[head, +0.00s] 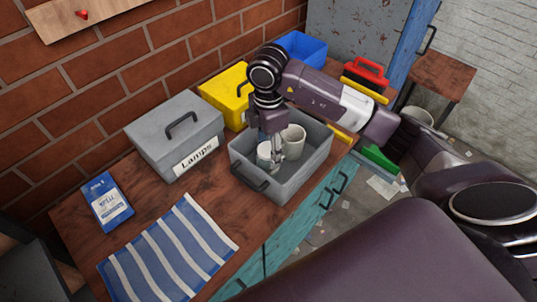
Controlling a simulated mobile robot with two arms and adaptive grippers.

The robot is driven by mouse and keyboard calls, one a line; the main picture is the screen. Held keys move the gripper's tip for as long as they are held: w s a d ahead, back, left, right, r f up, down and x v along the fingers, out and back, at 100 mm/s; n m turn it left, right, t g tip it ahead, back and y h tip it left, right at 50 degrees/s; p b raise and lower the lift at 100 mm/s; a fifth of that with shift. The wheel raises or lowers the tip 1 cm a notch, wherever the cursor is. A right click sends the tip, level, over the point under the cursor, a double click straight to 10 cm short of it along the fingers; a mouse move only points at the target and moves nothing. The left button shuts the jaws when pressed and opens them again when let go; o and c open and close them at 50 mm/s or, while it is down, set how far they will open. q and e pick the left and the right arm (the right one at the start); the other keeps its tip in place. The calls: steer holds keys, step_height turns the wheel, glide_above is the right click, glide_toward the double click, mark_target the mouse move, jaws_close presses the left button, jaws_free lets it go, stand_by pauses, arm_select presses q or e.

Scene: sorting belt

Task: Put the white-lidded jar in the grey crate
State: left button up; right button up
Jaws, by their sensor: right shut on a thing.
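The grey crate (243,178) stands open on the wooden table near the middle of the head view. My right gripper (276,163) reaches down into it from above and is shut on a small pale jar (264,155), which looks like the white-lidded jar. The jar is inside the crate's walls, at its left side. The gripper partly covers it, and I cannot tell if its base touches the crate floor. A taller off-white cup-like container (294,141) stands just behind it in the crate. My left gripper is not in view.
A closed grey box labelled "Lamps" (174,139) stands left of the crate, with a yellow box (228,93) and a blue bin (301,47) behind. A blue packet (107,202) and a striped cloth (168,250) lie on the table's front left. The crate's right side has free room inside.

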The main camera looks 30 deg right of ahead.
step_height(320, 180, down, 2)
steer(key=shift+f, duration=0.15)
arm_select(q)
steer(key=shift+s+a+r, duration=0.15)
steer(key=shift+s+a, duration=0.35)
arm_select(e)
steer(key=shift+f, duration=0.15)
steer(key=shift+f, duration=0.2)
steer(key=o, duration=1.6)
